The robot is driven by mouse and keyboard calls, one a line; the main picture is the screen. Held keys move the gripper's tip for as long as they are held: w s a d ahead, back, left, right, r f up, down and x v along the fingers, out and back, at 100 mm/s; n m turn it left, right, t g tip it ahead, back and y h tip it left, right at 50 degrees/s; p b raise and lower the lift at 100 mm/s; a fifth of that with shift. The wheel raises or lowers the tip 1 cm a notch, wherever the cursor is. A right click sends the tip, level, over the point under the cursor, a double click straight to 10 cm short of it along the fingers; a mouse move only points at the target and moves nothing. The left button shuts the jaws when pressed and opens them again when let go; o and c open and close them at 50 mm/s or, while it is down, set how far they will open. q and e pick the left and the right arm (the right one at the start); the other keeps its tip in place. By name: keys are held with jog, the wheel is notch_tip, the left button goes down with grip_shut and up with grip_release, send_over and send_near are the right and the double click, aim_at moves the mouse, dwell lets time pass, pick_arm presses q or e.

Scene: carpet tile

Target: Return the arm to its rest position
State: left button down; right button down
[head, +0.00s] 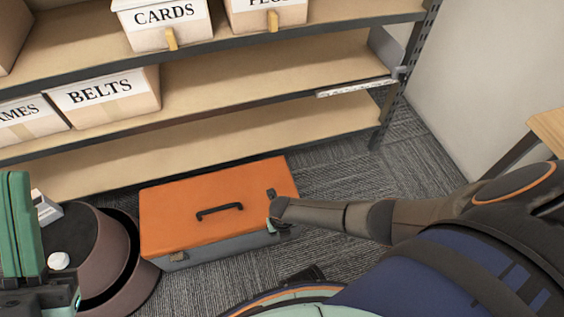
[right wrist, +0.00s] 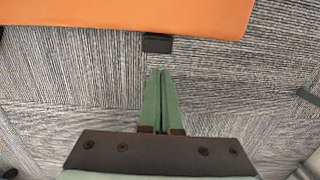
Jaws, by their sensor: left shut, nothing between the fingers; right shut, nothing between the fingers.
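My left gripper (head: 18,178), green, stands at the left edge of the head view with its fingers pointing up, shut and empty. My right arm comes in from the right in the head view and ends at the right front corner of an orange toolbox (head: 180,205). The right gripper's green fingers (right wrist: 161,72) show in the right wrist view, shut and empty. They point towards a dark latch (right wrist: 157,43) below the toolbox's orange edge (right wrist: 120,15), with a small gap in the picture. The toolbox lid looks closed. The right fingers are mostly hidden in the head view.
A shelf unit (head: 200,138) runs along the back, with a BELTS box (head: 105,92) and a CARDS box (head: 165,20). A dark round object (head: 125,275) stands left of the toolbox. A wooden table edge (head: 547,130) is at the right. Carpet (head: 425,165) is clear right of the toolbox.

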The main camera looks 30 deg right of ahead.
jog(key=w+r, duration=0.1)
jog(key=r, duration=0.1)
jog(key=w+d+r+p, duration=0.1)
jog(key=w+r, duration=0.1)
jog(key=shift+w+r, duration=0.2)
jog(key=shift+r, duration=0.05)
jog(key=shift+a, duration=0.15)
